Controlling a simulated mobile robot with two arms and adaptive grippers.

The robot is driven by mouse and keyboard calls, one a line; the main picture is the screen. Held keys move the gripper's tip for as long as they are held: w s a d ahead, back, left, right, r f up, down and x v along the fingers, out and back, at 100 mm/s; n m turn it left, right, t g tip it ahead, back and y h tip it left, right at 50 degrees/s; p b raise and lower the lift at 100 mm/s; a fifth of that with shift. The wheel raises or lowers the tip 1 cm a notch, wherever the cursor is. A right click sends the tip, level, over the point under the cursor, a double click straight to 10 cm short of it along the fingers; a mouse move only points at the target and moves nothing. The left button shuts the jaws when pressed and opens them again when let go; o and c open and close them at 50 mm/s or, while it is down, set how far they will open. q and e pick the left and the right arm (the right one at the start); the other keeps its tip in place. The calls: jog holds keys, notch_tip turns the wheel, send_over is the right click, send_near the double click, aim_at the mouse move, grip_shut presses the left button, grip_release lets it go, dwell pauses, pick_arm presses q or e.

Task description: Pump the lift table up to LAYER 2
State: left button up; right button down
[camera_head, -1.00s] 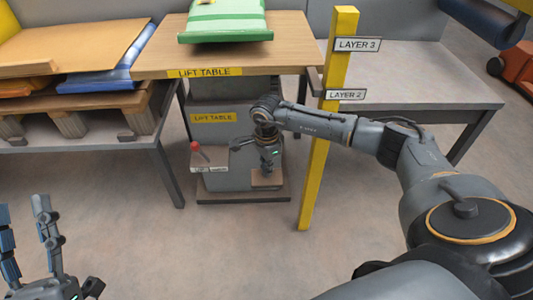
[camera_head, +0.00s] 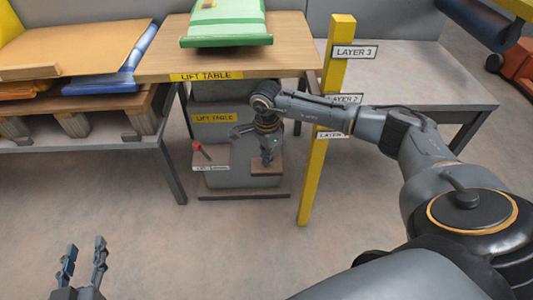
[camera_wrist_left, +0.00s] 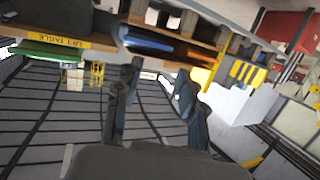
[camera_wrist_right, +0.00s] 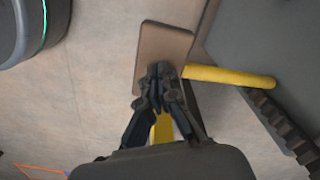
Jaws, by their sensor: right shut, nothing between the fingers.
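The lift table (camera_head: 290,60) has a wooden top with a yellow label and a grey body below. A yellow post (camera_head: 312,180) beside it carries the LAYER 3 sign (camera_head: 354,52), the LAYER 2 sign (camera_head: 346,98) and a lower sign partly hidden by my right arm. The top's near edge looks a little above the LAYER 2 sign. My right gripper (camera_head: 267,162) is shut and empty, pointing down at the brown foot pedal (camera_head: 268,170). In the right wrist view its tips overlap the pedal (camera_wrist_right: 165,45); contact is unclear. My left gripper (camera_head: 82,248) is open and empty.
A green sack (camera_head: 228,22) lies on the lift table. A red-knobbed lever (camera_head: 197,147) stands left of the pedal. A pallet (camera_head: 85,100) with sacks is at left. A grey table (camera_head: 430,80) stands behind the post. The floor in front is clear.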

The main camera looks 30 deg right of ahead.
notch_tip(320, 180, up, 2)
jog(key=shift+r+p, duration=0.1)
jog(key=shift+p, duration=0.6)
pick_arm(q)
jog(key=s+a+f+g+y, duration=0.1)
jog(key=s+a+f+g, duration=0.1)
jog(key=f, duration=0.4)
jog(key=shift+s+g, duration=0.9)
jog(key=shift+g, duration=0.2)
jog(key=shift+d, duration=0.1)
